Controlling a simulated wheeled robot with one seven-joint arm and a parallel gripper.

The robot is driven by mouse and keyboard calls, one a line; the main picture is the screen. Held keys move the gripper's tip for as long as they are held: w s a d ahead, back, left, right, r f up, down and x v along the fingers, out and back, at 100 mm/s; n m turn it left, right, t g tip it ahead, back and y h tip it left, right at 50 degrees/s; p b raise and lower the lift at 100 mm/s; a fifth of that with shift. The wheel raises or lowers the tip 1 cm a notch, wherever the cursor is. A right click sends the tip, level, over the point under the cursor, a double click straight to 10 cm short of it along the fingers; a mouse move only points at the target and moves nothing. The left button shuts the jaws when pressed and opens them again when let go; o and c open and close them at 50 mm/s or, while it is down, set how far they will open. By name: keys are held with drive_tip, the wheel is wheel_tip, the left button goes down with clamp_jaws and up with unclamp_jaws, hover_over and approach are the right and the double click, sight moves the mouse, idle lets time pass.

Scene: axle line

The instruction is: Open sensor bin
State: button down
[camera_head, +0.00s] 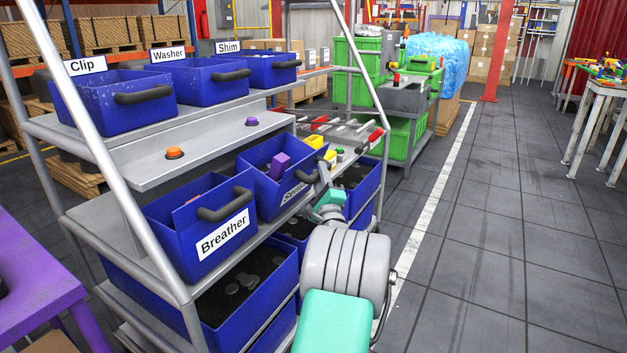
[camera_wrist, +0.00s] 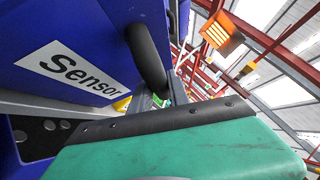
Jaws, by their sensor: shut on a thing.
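The sensor bin (camera_head: 262,186) is a blue bin on the rack's middle shelf, right of the Breather bin. It holds a purple block (camera_head: 279,165), and its label is partly hidden by my arm. In the wrist view, its white "Sensor" label (camera_wrist: 70,72) and dark curved handle (camera_wrist: 147,62) show close up. My gripper (camera_head: 324,176) is at the bin's front, shut on the handle. The fingertips are small and partly hidden in the head view. How far the bin is pulled out is hard to tell.
The Breather bin (camera_head: 205,230) sits just left. Clip (camera_head: 115,97), Washer (camera_head: 208,82) and Shim (camera_head: 258,70) bins stand on the upper shelf. A slanted rack post (camera_head: 115,165) is at the left. A purple table (camera_head: 35,275) is front left.

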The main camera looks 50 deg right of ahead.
drive_tip(key=shift+s+d+f+m+h+b, duration=0.15)
drive_tip(key=shift+s+f+m+h+b, duration=0.95)
drive_tip(key=shift+b, duration=0.4)
drive_tip(key=c, duration=1.3)
unclamp_jaws()
drive_tip(key=shift+o, duration=0.2)
drive_tip(key=b+v, duration=0.2)
drive_tip(key=v, duration=0.6)
drive_tip(key=shift+r+b, duration=0.2)
drive_tip(key=shift+b, duration=0.2)
